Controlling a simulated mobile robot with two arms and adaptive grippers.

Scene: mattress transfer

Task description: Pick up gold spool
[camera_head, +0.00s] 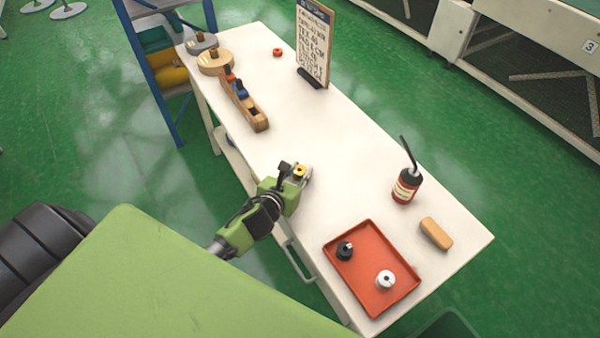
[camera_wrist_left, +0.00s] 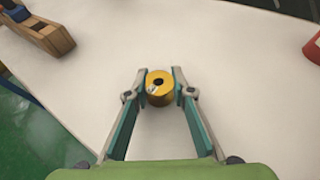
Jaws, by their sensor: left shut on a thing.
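The gold spool (camera_wrist_left: 161,94) is a small yellow-gold cylinder with a dark centre hole and a pale mark on its side. My left gripper (camera_wrist_left: 159,88) has its two teal-lined fingers on either side of the spool and is shut on it, over the white table. In the head view the left gripper (camera_head: 300,174) reaches in over the table's near edge, and a bit of the gold spool (camera_head: 299,171) shows between its fingers. I cannot tell whether the spool touches the table. My right gripper is not in view.
An orange-red tray (camera_head: 366,291) at the near end holds a black spool (camera_head: 345,251) and a white spool (camera_head: 385,280). Right of it are a tan block (camera_head: 436,234) and an oil can (camera_head: 405,187). A wooden plane (camera_head: 246,105) and a sign (camera_head: 314,45) stand farther back. The table's middle is clear.

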